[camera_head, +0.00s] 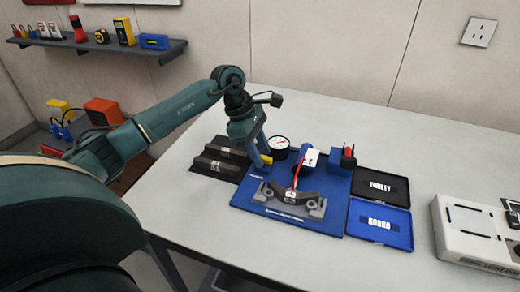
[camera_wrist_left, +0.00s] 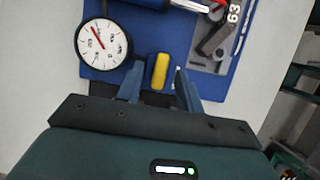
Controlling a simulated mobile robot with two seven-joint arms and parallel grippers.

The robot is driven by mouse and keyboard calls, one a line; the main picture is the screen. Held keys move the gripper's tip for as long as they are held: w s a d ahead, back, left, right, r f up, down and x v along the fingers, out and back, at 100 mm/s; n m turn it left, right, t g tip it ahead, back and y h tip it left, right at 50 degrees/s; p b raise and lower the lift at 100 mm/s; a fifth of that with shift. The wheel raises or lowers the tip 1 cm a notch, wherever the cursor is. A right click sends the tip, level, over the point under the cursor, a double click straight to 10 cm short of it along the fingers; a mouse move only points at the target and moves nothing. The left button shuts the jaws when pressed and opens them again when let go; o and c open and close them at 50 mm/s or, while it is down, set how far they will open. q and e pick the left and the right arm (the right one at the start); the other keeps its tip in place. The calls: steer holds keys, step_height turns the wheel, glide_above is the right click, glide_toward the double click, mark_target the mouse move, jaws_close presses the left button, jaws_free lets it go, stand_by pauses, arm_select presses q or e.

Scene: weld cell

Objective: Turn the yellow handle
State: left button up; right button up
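The yellow handle (camera_head: 266,159) is a small rounded bar on the blue fixture board (camera_head: 250,194), mostly hidden by my left gripper in the head view. In the left wrist view the yellow handle (camera_wrist_left: 160,71) stands upright between the fingertips of my left gripper (camera_wrist_left: 160,83). Both fingers are apart, with a small gap visible on each side of the handle. In the head view my left gripper (camera_head: 259,148) points down at the board's back left. Whether the fingers are level with the handle in depth is hard to tell. My right gripper is not in view.
A round dial gauge (camera_head: 279,143) stands close to the gripper; it also shows in the wrist view (camera_wrist_left: 103,44). A curved grey part (camera_head: 292,196) sits at the board's front. Black blocks (camera_head: 219,160) lie left, FAULTY (camera_head: 380,174) and SOUND (camera_head: 358,236) trays right.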

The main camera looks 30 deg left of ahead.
arm_select(q)
jaws_close()
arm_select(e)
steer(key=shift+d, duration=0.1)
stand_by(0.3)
